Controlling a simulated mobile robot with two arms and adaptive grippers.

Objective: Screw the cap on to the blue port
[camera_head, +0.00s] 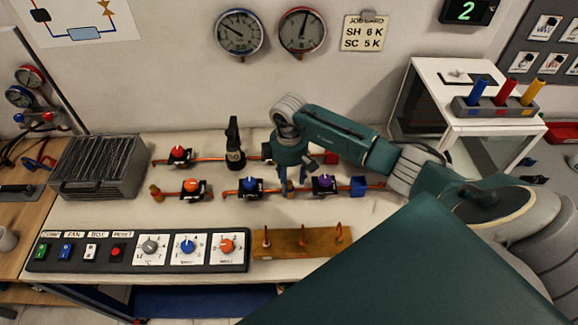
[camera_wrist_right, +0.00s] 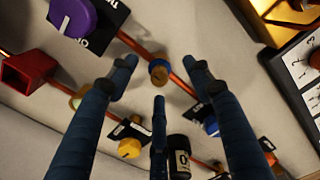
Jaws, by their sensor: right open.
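A short brass fitting with a blue band (camera_wrist_right: 158,71) sits on the copper pipe between the purple valve (camera_wrist_right: 72,17) and the blue valve (camera_wrist_right: 211,126); I cannot tell whether a separate cap is on it. In the head view it shows small below my right gripper (camera_head: 292,183). My right gripper (camera_wrist_right: 160,82) is open, its three fingers spread around the fitting's position in the wrist view, holding nothing. Contact cannot be seen. A blue square block (camera_head: 358,186) is at the pipe's right end. No separate loose cap is clear. My left gripper is out of view.
A black bottle-like item (camera_head: 235,150) stands close left of my right gripper. Orange (camera_head: 191,187) and red (camera_head: 178,154) valves are farther left. A wooden board with red hooks (camera_head: 300,241) and the switch panel (camera_head: 138,252) lie in front. A grey finned box (camera_head: 98,167) stands left.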

